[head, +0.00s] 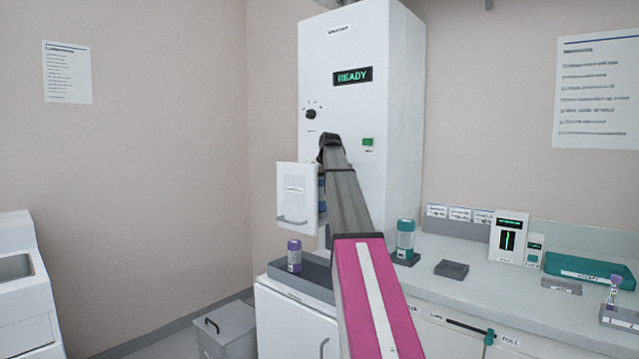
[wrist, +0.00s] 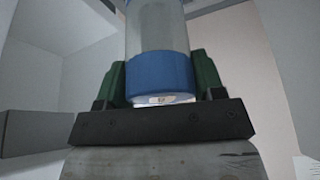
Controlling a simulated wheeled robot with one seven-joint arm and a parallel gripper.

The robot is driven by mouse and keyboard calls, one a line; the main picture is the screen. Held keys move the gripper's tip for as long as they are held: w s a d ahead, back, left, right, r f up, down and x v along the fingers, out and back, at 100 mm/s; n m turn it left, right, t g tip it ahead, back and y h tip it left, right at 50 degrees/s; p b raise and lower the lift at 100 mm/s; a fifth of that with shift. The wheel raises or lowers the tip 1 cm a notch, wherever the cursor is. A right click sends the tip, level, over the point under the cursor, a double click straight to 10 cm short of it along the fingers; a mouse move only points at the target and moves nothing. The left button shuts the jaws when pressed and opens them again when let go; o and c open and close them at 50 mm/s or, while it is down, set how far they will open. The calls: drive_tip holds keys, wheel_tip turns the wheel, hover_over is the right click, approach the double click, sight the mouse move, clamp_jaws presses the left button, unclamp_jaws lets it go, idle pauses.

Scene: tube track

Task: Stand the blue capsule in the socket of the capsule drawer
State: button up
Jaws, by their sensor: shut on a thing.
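The blue capsule (wrist: 158,72) has a clear grey body and a blue end cap. In the wrist view it is between the green fingers of my gripper (wrist: 160,82), which is shut on it. In the head view a narrow strip of the capsule (head: 322,192) shows between the drawer front and my arm. The capsule drawer (head: 297,202) stands out from the white machine, its front labelled and handled. My gripper's fingers are hidden in the head view. The socket is not visible, so I cannot tell whether the capsule touches it.
The machine (head: 400,120) shows READY, with a dial (head: 311,114) and a green button (head: 368,142). A purple capsule (head: 294,257) stands on a dark base below the drawer. A grey bin (head: 226,333) is on the floor.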

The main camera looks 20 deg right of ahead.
drive_tip(key=shift+f, duration=0.55)
drive_tip(key=o, duration=1.1)
drive_tip(key=v, duration=1)
drive_tip(key=shift+s+d+r, duration=0.1)
drive_tip(key=shift+r, duration=0.3)
